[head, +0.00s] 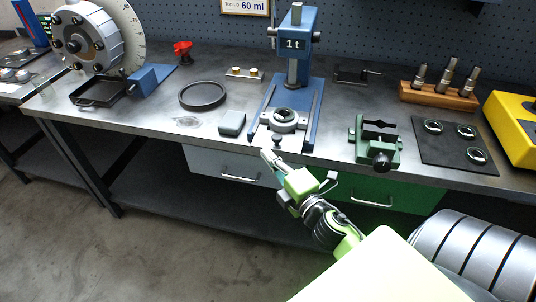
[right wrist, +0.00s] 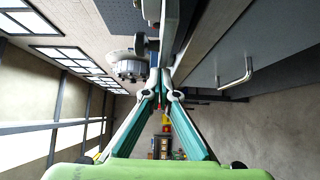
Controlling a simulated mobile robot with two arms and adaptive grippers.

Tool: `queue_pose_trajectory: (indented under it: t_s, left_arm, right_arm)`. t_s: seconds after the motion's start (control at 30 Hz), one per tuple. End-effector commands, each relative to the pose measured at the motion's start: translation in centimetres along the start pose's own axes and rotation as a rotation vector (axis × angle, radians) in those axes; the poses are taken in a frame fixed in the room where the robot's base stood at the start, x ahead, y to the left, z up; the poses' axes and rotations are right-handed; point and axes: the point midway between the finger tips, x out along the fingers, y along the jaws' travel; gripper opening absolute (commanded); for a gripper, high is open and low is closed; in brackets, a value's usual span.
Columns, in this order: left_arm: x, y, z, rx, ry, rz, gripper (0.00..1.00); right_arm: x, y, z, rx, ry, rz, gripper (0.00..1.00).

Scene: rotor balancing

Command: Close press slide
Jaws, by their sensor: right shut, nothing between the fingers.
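The blue press (head: 296,45), marked "1t", stands upright at the back middle of the bench. Its slide (head: 284,118) is a round grey seat between two rails on the press base, out in front of the column. A small dark knob (head: 277,139) is at the slide's front, near the bench edge. My right gripper (head: 267,156) is shut and empty, just in front of and below the knob, with a small apparent gap. In the right wrist view its fingertips (right wrist: 163,98) meet. My left gripper is not in view.
Left of the press are a grey block (head: 232,124), a dark ring (head: 203,95) and a large rotor (head: 88,40). A green vise (head: 376,142) stands to the right. Below the bench top are a grey drawer (head: 225,163) and a green drawer (head: 400,196), both with handles.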

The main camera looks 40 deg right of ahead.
Motion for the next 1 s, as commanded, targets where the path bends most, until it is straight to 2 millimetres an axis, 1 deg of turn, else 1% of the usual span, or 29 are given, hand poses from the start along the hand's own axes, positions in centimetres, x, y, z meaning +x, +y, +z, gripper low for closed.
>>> queue_pose_trajectory:
  t_s: [0.1,0.37,0.47,0.6,0.67,0.77,1.0]
  left_arm:
    - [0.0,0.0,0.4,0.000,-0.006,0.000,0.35]
    - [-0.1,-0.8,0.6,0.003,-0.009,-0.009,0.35]
    - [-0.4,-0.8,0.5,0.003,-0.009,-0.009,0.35]
    - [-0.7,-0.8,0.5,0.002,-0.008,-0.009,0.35]
    - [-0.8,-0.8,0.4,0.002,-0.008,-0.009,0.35]
    - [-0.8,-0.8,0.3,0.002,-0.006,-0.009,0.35]
    - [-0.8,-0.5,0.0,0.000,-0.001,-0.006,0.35]
  right_arm:
    - [-0.1,0.0,-0.1,0.001,0.000,0.000,0.00]
    - [0.1,0.0,0.1,0.000,0.000,0.000,0.00]
    - [1.0,0.1,0.9,-0.004,0.001,0.001,0.00]
    - [2.7,0.1,2.7,-0.004,0.000,0.001,0.00]
    - [3.2,0.2,3.1,-0.002,0.000,0.001,0.00]
    - [3.4,0.1,3.4,-0.001,0.000,0.001,0.00]
    - [3.4,0.0,3.4,0.000,0.000,0.000,0.00]
